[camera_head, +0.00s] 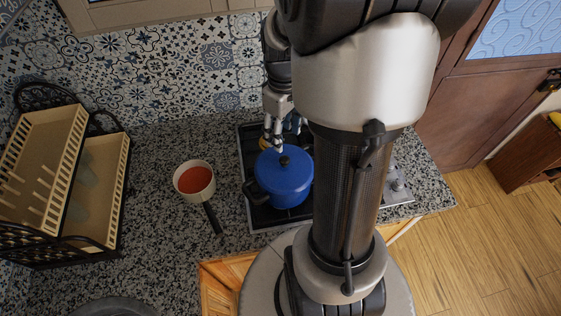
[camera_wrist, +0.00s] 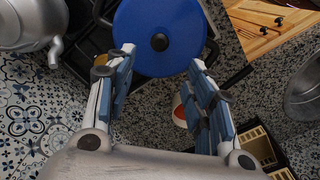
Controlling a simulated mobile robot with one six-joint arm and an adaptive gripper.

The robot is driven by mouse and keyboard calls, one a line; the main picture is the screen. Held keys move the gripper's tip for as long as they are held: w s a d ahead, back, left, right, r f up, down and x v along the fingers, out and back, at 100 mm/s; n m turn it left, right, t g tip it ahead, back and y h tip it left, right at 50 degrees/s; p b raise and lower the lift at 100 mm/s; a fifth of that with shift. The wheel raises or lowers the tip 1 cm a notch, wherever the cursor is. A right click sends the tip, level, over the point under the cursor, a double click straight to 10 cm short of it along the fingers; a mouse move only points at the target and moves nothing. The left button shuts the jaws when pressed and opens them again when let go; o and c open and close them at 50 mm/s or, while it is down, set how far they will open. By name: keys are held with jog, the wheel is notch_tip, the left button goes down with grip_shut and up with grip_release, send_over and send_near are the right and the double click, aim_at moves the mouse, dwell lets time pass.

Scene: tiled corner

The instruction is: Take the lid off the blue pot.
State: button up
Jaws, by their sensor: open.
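The blue pot (camera_head: 288,198) stands on the stove, with its blue lid (camera_head: 270,173) on top and a dark round knob (camera_head: 284,161) at the lid's middle. Dark handles stick out at its sides. My gripper (camera_head: 273,146) is at the back edge of the pot, close to the knob, pointing down. In the wrist view my gripper (camera_wrist: 161,58) is open and empty. The lid (camera_wrist: 185,25) and its knob (camera_wrist: 160,42) lie just beyond and between the fingertips. My arm hides the pot's right side in the head view. I cannot tell whether a fingertip touches the lid.
A pale saucepan (camera_head: 178,184) with red contents stands left of the stove (camera_head: 249,206), its handle towards the front. A dish rack (camera_head: 70,208) fills the counter's left end. A metal kettle (camera_wrist: 25,25) is beside the pot. The tiled wall (camera_head: 165,70) closes the back.

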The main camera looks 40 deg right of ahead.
send_over(284, 158)
jog(key=f, duration=0.6)
jog(key=shift+w+f+b, duration=0.2)
jog(key=shift+f+b, duration=0.05)
jog(key=shift+b, duration=0.15)
jog(key=f, duration=0.4)
jog(key=shift+s+f+b, duration=0.1)
jog(key=shift+s+b, duration=0.2)
jog(key=shift+w+f, duration=0.1)
jog(key=shift+f, duration=0.45)
jog(key=shift+c, duration=0.4)
grip_shut()
